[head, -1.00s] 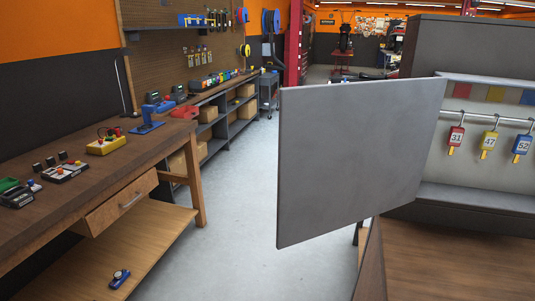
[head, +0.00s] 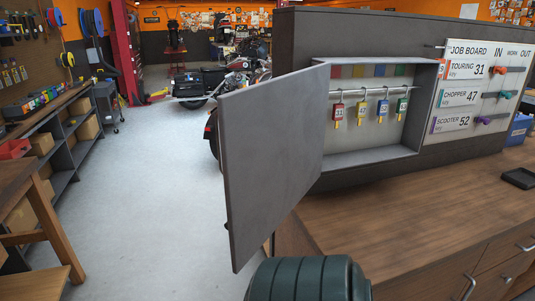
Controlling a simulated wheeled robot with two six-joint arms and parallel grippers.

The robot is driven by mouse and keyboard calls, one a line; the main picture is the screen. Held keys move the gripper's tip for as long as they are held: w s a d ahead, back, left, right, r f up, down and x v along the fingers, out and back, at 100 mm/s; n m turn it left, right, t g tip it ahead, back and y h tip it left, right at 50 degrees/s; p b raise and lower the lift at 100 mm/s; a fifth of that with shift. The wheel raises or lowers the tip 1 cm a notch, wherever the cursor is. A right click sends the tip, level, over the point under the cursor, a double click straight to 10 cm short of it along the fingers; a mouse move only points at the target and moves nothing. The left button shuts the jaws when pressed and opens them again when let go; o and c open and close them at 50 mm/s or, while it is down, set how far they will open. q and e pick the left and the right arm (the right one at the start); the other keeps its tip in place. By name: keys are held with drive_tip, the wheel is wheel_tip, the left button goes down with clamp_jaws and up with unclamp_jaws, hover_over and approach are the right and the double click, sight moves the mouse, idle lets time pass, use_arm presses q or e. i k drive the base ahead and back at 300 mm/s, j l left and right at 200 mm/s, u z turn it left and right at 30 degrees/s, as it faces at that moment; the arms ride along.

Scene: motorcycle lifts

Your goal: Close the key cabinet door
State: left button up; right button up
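The key cabinet (head: 375,163) is a grey recessed box in a dark panel above the wooden counter. Its grey door (head: 270,150) stands wide open, swung out to the left of the cabinet and towards me. A small dark part (head: 227,226) shows at the door's lower left edge; I cannot tell whether it is a handle. Neither gripper is in view.
The wooden counter (head: 420,205) runs below the cabinet, with a small black tray (head: 519,178) at right. A job board (head: 480,90) is right of the cabinet. A motorcycle (head: 245,85) stands behind the door. Open floor (head: 140,190) lies to the left.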

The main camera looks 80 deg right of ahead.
sight(270, 134)
drive_tip(key=i+z, duration=0.2)
drive_tip(key=z, duration=0.25)
drive_tip(key=i+z, duration=0.2)
drive_tip(key=z, duration=0.2)
drive_tip(key=i+j+z, duration=0.1)
drive_tip(key=z, duration=0.35)
drive_tip(key=i+z, duration=0.15)
drive_tip(key=z, duration=0.3)
drive_tip(key=i+z, duration=0.15)
drive_tip(key=z, duration=0.3)
drive_tip(key=i+j+z, duration=0.1)
drive_tip(key=z, duration=0.35)
drive_tip(key=i+j+z, duration=0.15)
drive_tip(key=z, duration=0.3)
drive_tip(key=i+j+z, duration=0.15)
drive_tip(key=z, duration=0.3)
